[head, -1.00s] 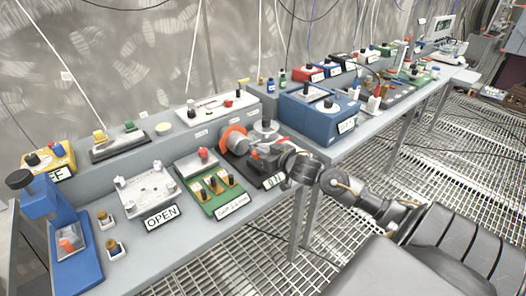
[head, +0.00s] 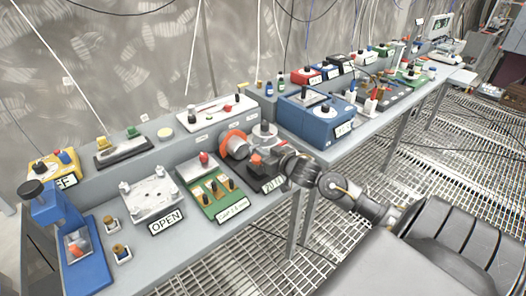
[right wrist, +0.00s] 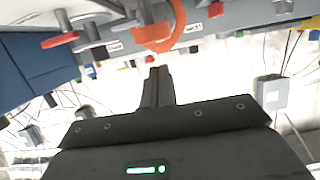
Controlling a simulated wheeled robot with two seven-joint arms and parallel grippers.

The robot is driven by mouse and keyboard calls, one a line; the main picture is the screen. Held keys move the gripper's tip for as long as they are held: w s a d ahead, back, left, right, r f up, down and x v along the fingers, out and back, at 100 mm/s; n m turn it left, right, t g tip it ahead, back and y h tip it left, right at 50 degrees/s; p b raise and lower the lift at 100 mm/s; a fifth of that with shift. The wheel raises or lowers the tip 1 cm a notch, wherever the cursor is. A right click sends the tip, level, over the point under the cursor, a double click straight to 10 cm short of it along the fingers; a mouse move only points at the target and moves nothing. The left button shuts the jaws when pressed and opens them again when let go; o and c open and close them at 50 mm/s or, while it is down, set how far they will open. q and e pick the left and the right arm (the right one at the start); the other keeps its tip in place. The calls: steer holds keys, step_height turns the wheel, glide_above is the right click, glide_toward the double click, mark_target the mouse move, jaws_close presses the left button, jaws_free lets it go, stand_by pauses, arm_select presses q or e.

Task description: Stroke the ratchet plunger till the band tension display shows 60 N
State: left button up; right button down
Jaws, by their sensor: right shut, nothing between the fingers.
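The band tension device stands at the front middle of the bench in the head view, with an orange ring (head: 235,144) and a dark base. Its small display (head: 273,183) faces front; the number is too small to read surely. A red-orange block (head: 256,160) sits by the ring, beside my right gripper (head: 275,163). I cannot tell whether they touch or whether this block is the plunger. In the right wrist view my gripper (right wrist: 158,72) is shut and empty, its tips below the orange ring (right wrist: 160,38). My left gripper is out of view.
A green board (head: 214,192) and a white plate (head: 151,192) labelled OPEN stand left of the device. A blue box (head: 318,118) stands right. A blue press (head: 75,240) is at the left end. Open grating floor lies in front.

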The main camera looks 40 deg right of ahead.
steer(key=v, duration=0.9)
steer(key=shift+f, duration=0.25)
stand_by(0.9)
steer(key=s+a+f+n+g, duration=0.1)
steer(key=s+a+f+g, duration=0.3)
steer(key=s+a+f, duration=0.45)
steer(key=s+a+f+g, duration=0.4)
steer(key=s+a+f, duration=0.15)
steer(key=f, duration=0.55)
steer(key=s+a+f+n+g, duration=0.1)
steer(key=s+a+f+g, duration=0.3)
steer(key=s+a+f, duration=0.35)
steer(key=s+d+f+g, duration=0.1)
steer(key=s+f, duration=0.1)
steer(key=f, duration=0.8)
steer(key=s+f, duration=0.3)
steer(key=f, duration=0.7)
steer(key=s+d+f+g, duration=0.1)
steer(key=s+d+f, duration=0.2)
steer(key=s+f, duration=1.1)
steer(key=shift+s+n, duration=0.3)
steer(key=shift+s, duration=0.35)
